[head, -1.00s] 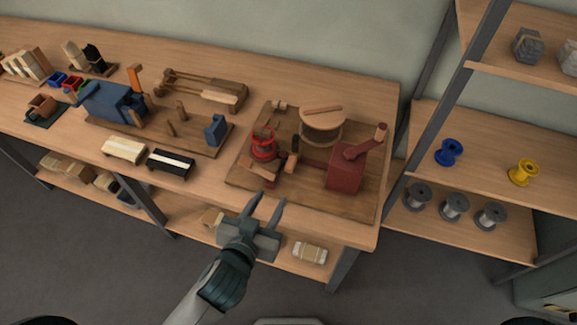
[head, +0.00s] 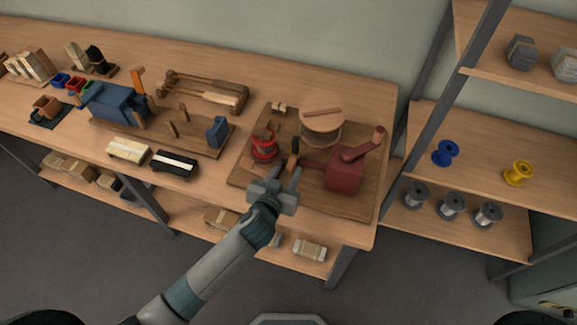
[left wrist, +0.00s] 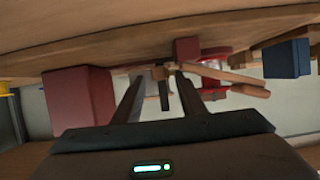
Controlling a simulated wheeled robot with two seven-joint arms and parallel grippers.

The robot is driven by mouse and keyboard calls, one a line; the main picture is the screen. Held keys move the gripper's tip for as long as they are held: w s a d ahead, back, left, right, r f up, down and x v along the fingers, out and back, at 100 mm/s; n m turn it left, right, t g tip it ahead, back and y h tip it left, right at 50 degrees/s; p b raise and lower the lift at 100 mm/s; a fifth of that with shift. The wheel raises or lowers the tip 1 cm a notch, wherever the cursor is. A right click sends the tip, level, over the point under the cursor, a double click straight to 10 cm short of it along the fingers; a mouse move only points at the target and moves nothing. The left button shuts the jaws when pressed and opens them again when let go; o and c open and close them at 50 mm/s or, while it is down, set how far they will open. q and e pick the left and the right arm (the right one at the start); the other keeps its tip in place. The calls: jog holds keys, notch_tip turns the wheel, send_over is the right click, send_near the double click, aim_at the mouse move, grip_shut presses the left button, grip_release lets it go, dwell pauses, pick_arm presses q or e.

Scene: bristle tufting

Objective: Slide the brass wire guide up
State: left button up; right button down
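The brass wire guide looks like a small tan-gold block (left wrist: 160,73) on a dark upright post (left wrist: 164,95) in the left wrist view, where the scene appears upside down. In the head view the guide (head: 292,160) is small and partly covered by my fingers, below the post's dark top (head: 295,145). My left gripper (head: 287,170) is at the front of the winding station. Its two fingers (left wrist: 160,80) are apart, one on each side of the guide and post, with gaps visible. My right gripper is not in view.
A red block with a crank (head: 344,175) stands right of the guide, and a red spool (head: 264,146) stands left. A round wooden-topped drum (head: 320,120) is behind. The wooden base board (head: 345,207) has bare space at its front right.

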aim_at(289, 169)
pick_arm(q)
jog(key=shift+x, duration=0.95)
grip_shut()
jog(key=shift+r+p, duration=1.45)
jog(key=shift+r, duration=0.2)
jog(key=shift+w, duration=0.1)
grip_release()
jog(key=shift+r, duration=0.1)
